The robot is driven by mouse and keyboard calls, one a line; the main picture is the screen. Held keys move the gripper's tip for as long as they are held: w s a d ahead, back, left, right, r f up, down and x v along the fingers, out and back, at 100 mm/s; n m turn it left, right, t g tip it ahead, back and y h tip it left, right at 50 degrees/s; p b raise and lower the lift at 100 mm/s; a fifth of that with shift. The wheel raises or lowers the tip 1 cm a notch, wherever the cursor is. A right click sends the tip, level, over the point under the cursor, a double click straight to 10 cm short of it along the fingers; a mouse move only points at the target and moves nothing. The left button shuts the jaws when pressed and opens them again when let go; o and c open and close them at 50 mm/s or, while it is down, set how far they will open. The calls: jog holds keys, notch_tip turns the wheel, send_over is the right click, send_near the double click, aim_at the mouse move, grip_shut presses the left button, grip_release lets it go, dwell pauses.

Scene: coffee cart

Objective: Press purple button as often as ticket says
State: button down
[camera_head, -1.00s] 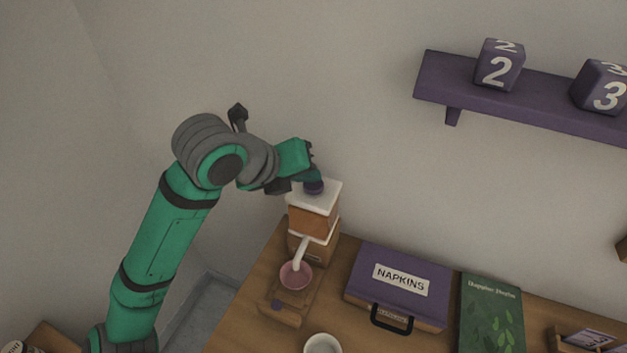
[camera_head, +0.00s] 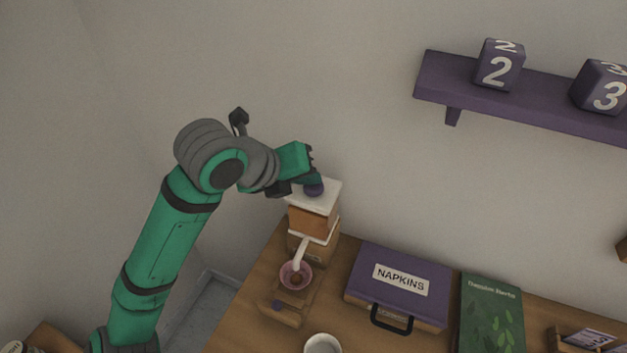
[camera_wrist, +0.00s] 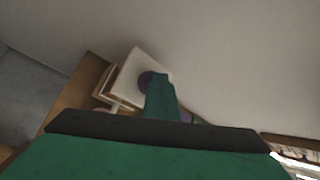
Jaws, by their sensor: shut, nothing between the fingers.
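The purple button (camera_head: 314,190) sits on the white top of the coffee machine (camera_head: 313,218). My gripper (camera_head: 313,177) is shut and empty, with its fingertips right over the button. In the wrist view the green fingers (camera_wrist: 160,98) partly cover the purple button (camera_wrist: 147,80). I cannot tell whether they touch or press it. A pink cup (camera_head: 285,273) stands under the machine's white spout, with something brown inside. No ticket can be read for certain; small printed cards (camera_head: 588,338) stand at the lower right.
A purple napkins case (camera_head: 431,275), a green book (camera_head: 490,312) and a white cup (camera_head: 322,344) are on the wooden counter. A purple shelf (camera_head: 450,87) on the wall holds number blocks 2 (camera_head: 499,66) and 3 (camera_head: 602,88). The wall is close behind the machine.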

aim_at(310, 189)
jog(key=shift+r, duration=1.2)
jog(key=shift+r, duration=0.1)
notch_tip(310, 189, up, 5)
jog(key=shift+f, duration=0.1)
jog(key=shift+d, duration=0.1)
dwell(2.3)
